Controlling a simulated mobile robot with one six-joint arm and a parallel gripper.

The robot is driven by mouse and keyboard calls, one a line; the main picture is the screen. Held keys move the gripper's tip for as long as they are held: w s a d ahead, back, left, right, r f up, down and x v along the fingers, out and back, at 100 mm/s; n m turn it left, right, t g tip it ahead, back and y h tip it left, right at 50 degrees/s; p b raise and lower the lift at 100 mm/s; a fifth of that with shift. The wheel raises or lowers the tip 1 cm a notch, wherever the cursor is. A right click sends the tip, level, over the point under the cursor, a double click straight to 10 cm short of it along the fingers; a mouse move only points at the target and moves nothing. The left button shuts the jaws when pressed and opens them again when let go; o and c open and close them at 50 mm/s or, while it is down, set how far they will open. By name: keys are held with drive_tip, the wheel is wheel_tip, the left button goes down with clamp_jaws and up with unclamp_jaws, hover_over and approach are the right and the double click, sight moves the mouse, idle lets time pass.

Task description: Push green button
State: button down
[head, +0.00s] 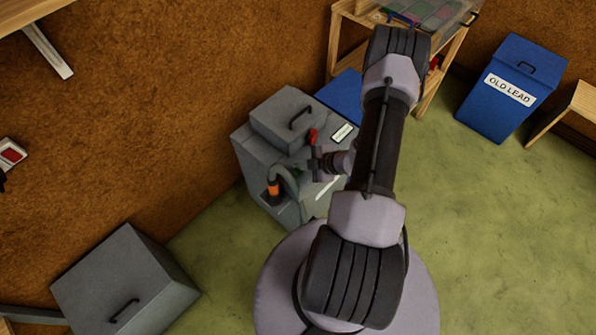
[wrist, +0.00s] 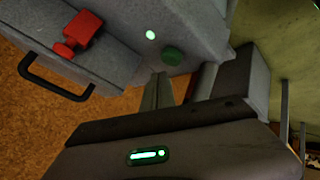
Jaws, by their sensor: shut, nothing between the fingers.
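The green button (wrist: 173,56) is a round dark-green knob on the grey machine's front, in the upper middle of the wrist view. A small lit green lamp (wrist: 150,35) sits beside it. My gripper (wrist: 161,80) is shut and empty, its fingertips just below the button in the picture. I cannot tell whether they touch it.
A red latch (wrist: 80,32) and a dark handle (wrist: 55,88) are on the machine's lid. A grey box (head: 125,285) stands lower left, a blue OLD LEAD bin (head: 505,110) at right. Green floor is open between.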

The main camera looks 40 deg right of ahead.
sight(301, 173)
wheel_tip(301, 173, up, 6)
drive_tip(key=p, duration=0.5)
